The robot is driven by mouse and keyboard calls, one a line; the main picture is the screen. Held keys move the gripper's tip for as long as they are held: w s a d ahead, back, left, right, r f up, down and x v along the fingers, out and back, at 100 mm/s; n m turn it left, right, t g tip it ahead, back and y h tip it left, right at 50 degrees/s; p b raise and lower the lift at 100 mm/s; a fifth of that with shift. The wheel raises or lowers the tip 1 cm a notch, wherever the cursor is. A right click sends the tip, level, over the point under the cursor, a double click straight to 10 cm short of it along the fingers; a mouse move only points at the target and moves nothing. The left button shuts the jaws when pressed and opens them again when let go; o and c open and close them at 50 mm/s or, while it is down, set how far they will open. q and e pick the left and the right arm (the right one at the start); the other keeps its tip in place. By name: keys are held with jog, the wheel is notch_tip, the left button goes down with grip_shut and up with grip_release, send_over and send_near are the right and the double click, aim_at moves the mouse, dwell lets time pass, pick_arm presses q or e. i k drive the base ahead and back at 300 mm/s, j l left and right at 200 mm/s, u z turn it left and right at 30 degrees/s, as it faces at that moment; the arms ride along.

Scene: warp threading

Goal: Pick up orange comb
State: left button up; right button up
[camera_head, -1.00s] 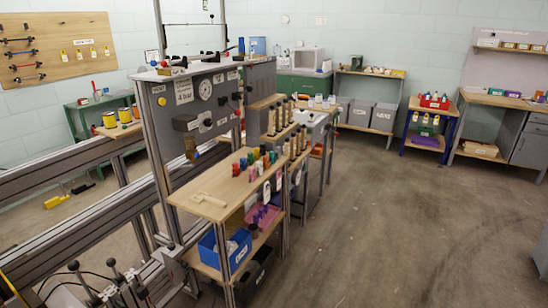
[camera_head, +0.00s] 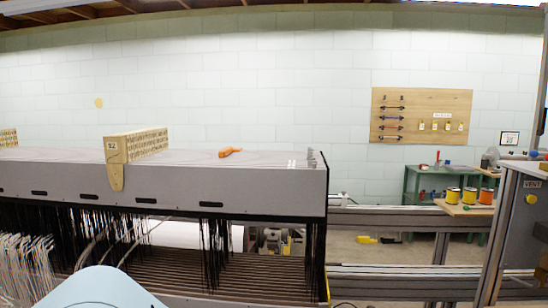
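A small orange object (camera_head: 230,152), which looks like the orange comb, lies on the flat top of the long grey loom housing (camera_head: 240,185), near its right end. It is small in the picture and its teeth cannot be made out. Neither of my grippers shows in the head view.
A wooden block marked 92 (camera_head: 138,145) stands on the housing left of the orange object. Dark hanging cords (camera_head: 215,240) fill the space below. A pegboard (camera_head: 421,116) hangs on the back wall. Yellow spools (camera_head: 453,195) stand on a shelf at right. The housing top around the orange object looks clear.

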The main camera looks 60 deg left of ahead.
aim_at(225, 152)
jog(key=u, duration=2.3)
jog(key=i+j+z, duration=0.15)
jog(key=z, duration=0.3)
jog(key=j+z, duration=0.45)
jog(key=i+l, duration=0.05)
